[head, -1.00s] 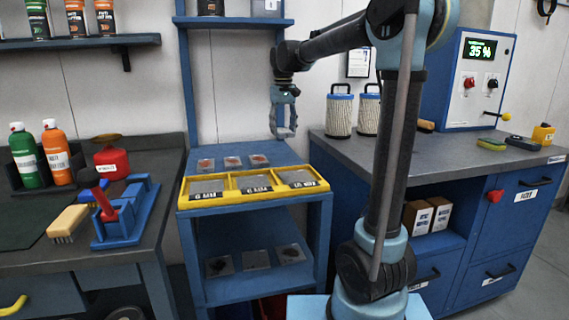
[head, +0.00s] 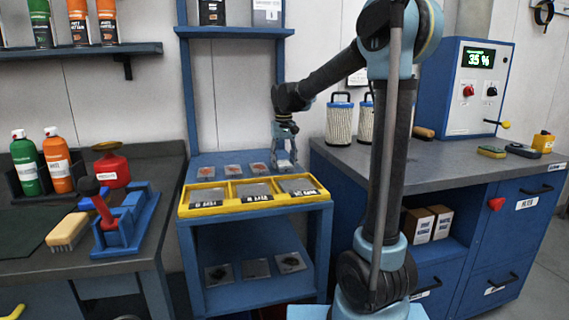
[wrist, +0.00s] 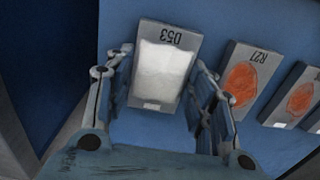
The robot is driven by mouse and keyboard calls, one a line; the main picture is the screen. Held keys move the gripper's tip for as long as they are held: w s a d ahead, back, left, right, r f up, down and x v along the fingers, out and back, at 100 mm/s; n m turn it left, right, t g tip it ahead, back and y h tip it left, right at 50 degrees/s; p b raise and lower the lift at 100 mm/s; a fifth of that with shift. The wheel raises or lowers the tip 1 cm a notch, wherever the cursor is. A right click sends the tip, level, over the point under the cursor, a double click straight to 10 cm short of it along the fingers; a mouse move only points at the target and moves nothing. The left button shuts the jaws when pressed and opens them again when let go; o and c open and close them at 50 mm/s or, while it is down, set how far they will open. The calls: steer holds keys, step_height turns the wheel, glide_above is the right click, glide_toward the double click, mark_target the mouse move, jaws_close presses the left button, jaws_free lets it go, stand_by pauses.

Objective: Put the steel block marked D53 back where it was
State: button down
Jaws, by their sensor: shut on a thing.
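The steel block marked D53 (wrist: 165,66) sits between the fingers of my gripper (wrist: 160,100) in the wrist view. It has a pale whitish top, and its label reads upside down. My gripper (head: 286,152) is shut on it at the right end of the blue rack's upper shelf, behind the yellow tray. The block is at or just above the shelf surface; I cannot tell if it touches. In the wrist view the block marked R27 (wrist: 245,82), with an orange patch, lies to its right, apart from it. Another orange-patched block (wrist: 301,95) lies further right.
The yellow tray (head: 205,209) with three labelled compartments stands in front of the row of blocks. More plates (head: 256,268) lie on the lower shelf. A workbench (head: 120,262) is to the left, and a grey-topped cabinet (head: 440,165) stands close on the right.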

mark_target(284, 164)
steer(key=shift+f, duration=0.15)
steer(key=c, duration=0.7)
jaws_free()
step_height(284, 164, up, 12)
steer(key=shift+r, duration=0.1)
